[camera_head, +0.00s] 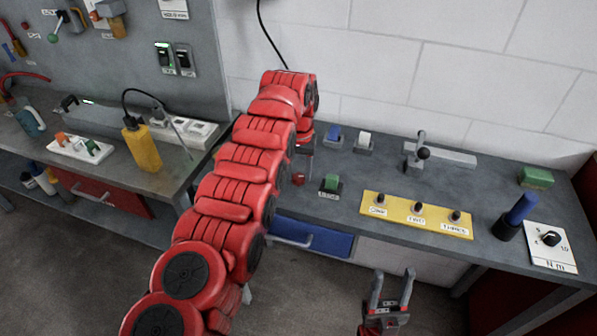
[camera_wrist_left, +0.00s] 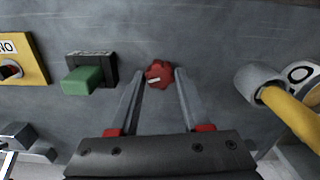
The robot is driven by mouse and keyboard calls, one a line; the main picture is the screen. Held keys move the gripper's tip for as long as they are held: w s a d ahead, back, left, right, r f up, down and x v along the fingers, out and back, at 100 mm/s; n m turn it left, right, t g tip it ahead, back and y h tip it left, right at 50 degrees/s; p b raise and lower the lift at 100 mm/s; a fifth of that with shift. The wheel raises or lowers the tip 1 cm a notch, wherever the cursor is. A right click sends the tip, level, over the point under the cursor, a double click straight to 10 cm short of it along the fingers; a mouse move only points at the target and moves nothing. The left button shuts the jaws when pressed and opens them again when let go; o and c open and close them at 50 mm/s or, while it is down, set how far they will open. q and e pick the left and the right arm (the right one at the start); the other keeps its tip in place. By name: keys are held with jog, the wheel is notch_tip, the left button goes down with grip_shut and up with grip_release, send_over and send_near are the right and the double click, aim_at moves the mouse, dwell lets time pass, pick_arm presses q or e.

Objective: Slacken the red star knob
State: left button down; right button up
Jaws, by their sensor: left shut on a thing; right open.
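The red star knob (camera_wrist_left: 158,72) sits on the grey bench top in the left wrist view, with a small pale mark on it. In the head view the knob (camera_head: 298,179) shows small, just below my left gripper (camera_head: 303,165). In the left wrist view the fingers of my left gripper (camera_wrist_left: 159,82) reach down on both sides of the knob and are shut on it. My right gripper (camera_head: 392,278) is open and empty, low in the head view, in front of the bench.
A green block in a dark holder (camera_head: 330,184) stands close beside the knob. A yellow panel with several black knobs (camera_head: 415,214) lies to the right.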

pick_arm(q)
jog(key=n, duration=0.4)
jog(key=shift+n, duration=0.3)
jog(key=n, duration=1.4)
jog(key=shift+n, duration=0.3)
jog(key=n, duration=1.3)
jog(key=shift+c, duration=1.9)
grip_release()
